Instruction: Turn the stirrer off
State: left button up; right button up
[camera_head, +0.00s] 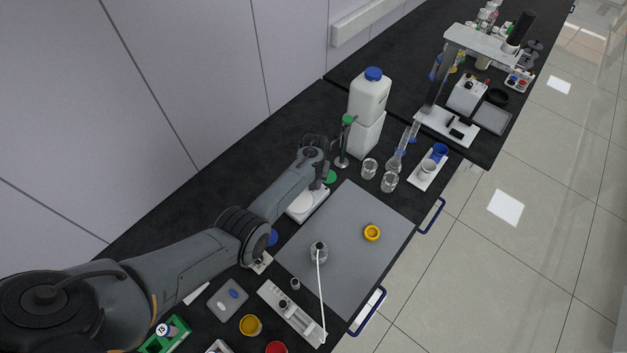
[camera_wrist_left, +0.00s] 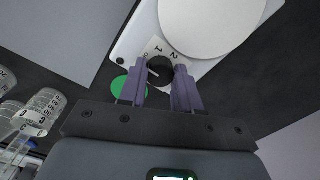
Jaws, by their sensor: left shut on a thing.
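The stirrer (camera_head: 302,209) is a white device with a round white plate on the black bench, partly covered by my left arm in the head view. In the left wrist view the stirrer (camera_wrist_left: 208,22) shows a black knob (camera_wrist_left: 160,70) with a light pointer line and the marks 0, 1 and 2 around it. My left gripper (camera_wrist_left: 160,84) has one finger on each side of the knob and is shut on it. In the head view the left gripper (camera_head: 323,178) is at the far end of the stirrer, its fingertips hard to make out. My right gripper is out of view.
A stand with a green top (camera_head: 347,120), white jugs (camera_head: 366,133) and glass beakers (camera_head: 370,168) stand beyond the gripper.

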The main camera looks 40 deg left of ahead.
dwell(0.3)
pick_arm(q)
jog(key=o, duration=1.1)
jog(key=shift+c, duration=0.2)
jog(key=shift+r, duration=0.45)
notch_tip(320, 180, up, 10)
jog(key=p, duration=0.2)
jog(key=shift+d, duration=0.15)
